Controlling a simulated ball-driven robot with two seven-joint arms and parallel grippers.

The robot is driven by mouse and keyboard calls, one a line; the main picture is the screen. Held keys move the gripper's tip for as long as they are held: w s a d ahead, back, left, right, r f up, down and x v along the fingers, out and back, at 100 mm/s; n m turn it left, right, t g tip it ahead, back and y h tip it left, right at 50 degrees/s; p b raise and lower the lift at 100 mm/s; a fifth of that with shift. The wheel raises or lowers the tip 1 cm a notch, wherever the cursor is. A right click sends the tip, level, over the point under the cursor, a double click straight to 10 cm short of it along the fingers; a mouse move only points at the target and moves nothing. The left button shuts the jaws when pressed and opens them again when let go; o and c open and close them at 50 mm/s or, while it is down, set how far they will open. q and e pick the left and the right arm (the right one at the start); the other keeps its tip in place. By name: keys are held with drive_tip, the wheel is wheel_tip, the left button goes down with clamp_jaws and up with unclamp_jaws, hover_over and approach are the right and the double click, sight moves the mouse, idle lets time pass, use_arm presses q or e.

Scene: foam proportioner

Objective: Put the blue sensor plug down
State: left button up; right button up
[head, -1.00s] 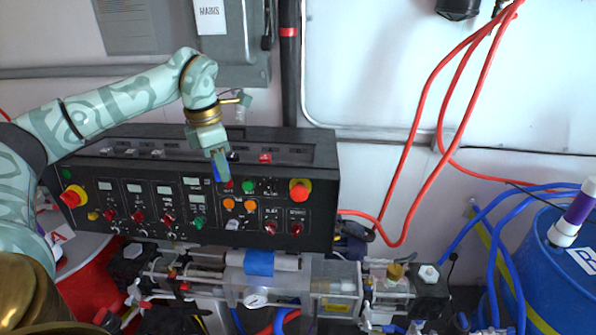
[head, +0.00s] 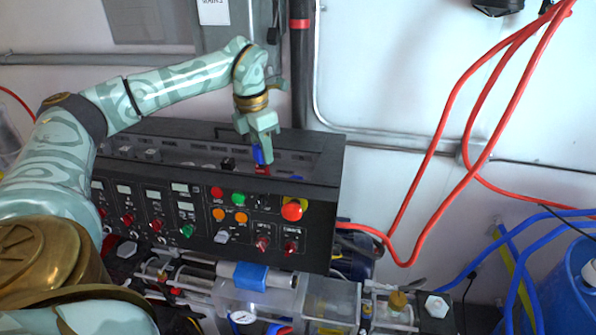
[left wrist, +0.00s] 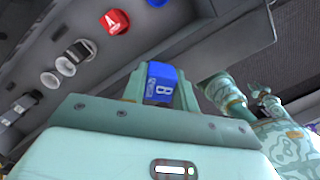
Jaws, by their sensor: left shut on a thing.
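My left gripper (head: 260,150) is shut on the blue sensor plug (head: 257,156). It holds the plug over the recessed top of the black control box (head: 318,190), close to the red plug (head: 263,170). In the left wrist view the blue plug (left wrist: 160,82), marked B, sits between the fingers. The red plug (left wrist: 115,22), marked A, stands in the strip beyond it. Whether the blue plug touches the box top is hidden. My right gripper is not clearly in view.
Black and white sockets (left wrist: 78,52) line the strip beside the red plug. The box front carries several knobs and buttons, with a red stop button (head: 292,210) at right. Red hoses (head: 440,150) hang on the wall to the right. A blue drum (head: 575,300) stands at lower right.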

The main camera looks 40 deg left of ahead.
use_arm(q)
drive_tip(key=w+f, duration=0.2)
drive_tip(key=w, duration=0.1)
drive_tip(key=w+f+p, duration=0.1)
drive_tip(key=w+f, duration=0.2)
drive_tip(key=w, duration=0.1)
drive_tip(key=w+f, duration=0.3)
drive_tip(key=shift+w+d+f+p, duration=0.15)
drive_tip(key=shift+w+d+p, duration=0.1)
drive_tip(key=shift+d+p, duration=0.05)
wheel_tip(320, 180, down, 3)
drive_tip(key=shift+f, duration=0.1)
use_arm(e)
drive_tip(key=shift+w+r, duration=0.25)
drive_tip(key=shift+r, duration=0.3)
drive_tip(key=shift+w+r, duration=0.25)
drive_tip(key=shift+r, duration=0.25)
drive_tip(key=shift+a, duration=0.1)
use_arm(q)
drive_tip(key=o, duration=1)
drive_tip(key=shift+f, duration=0.1)
drive_tip(key=shift+c, duration=0.2)
wheel_tip(320, 180, up, 12)
drive_tip(key=s, duration=0.1)
drive_tip(key=shift+s+a, duration=0.2)
use_arm(e)
drive_tip(key=shift+f, duration=0.3)
drive_tip(key=shift+d, duration=0.2)
